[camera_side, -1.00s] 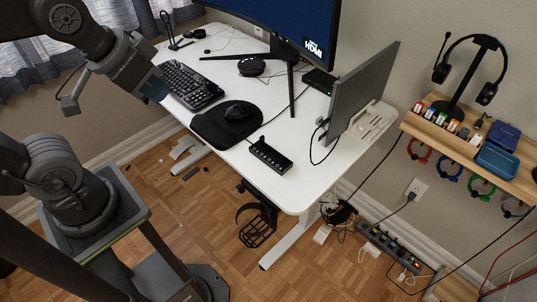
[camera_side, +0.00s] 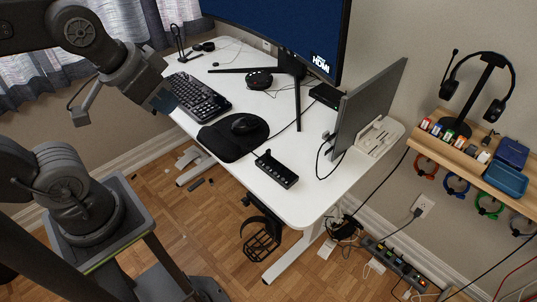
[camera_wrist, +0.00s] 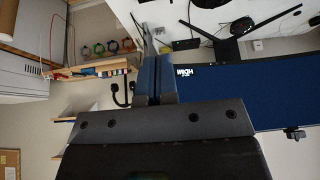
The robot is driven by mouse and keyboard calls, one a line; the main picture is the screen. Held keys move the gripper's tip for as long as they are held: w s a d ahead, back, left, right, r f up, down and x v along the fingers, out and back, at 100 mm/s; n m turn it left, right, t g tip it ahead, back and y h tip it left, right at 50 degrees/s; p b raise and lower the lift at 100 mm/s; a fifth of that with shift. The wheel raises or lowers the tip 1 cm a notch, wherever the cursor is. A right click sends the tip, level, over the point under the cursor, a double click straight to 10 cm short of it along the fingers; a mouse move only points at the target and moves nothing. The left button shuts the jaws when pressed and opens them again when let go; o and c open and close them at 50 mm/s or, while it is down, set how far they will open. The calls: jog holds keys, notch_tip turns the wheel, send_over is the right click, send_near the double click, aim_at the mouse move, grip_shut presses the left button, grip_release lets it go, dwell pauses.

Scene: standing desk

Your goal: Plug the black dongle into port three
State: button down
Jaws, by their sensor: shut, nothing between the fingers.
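My gripper (camera_side: 162,101) is at the upper left in the side view, in front of the keyboard's left end as seen there, far from the hub and shelf. Its blue fingers also show in the wrist view (camera_wrist: 155,78), pressed together and empty. A black hub (camera_side: 276,170) with a row of ports lies on the white desk (camera_side: 310,195) near its front edge. Its port numbers are too small to read. Several small dongles with coloured parts stand in a row on the wooden shelf (camera_side: 450,152) at the right. A dark one (camera_side: 474,146) among them may be the black dongle.
A keyboard (camera_side: 200,95), a mouse (camera_side: 243,124) on a black mat, a large monitor (camera_side: 285,35) and a smaller screen (camera_side: 370,105) stand on the desk. A headset stand (camera_side: 470,95) and blue trays (camera_side: 506,180) are on the shelf. A power strip (camera_side: 400,262) lies below.

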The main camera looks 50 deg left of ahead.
jog(key=c, duration=1.6)
grip_release()
jog(key=shift+w, duration=0.1)
jog(key=shift+c, duration=0.2)
jog(key=shift+o, duration=0.9)
jog(key=shift+w, duration=0.4)
jog(key=o, duration=0.4)
jog(key=w+f+g, duration=0.1)
jog(key=w, duration=0.6)
jog(key=shift+a+g, duration=0.25)
jog(key=shift+g, duration=0.05)
jog(key=g, duration=0.4)
send_over(268, 150)
notch_tip(268, 150, down, 22)
jog(key=shift+f, duration=0.25)
jog(key=shift+w+f, duration=0.1)
jog(key=shift+f, duration=0.1)
jog(key=shift+f, duration=0.1)
jog(key=shift+f, duration=4.4)
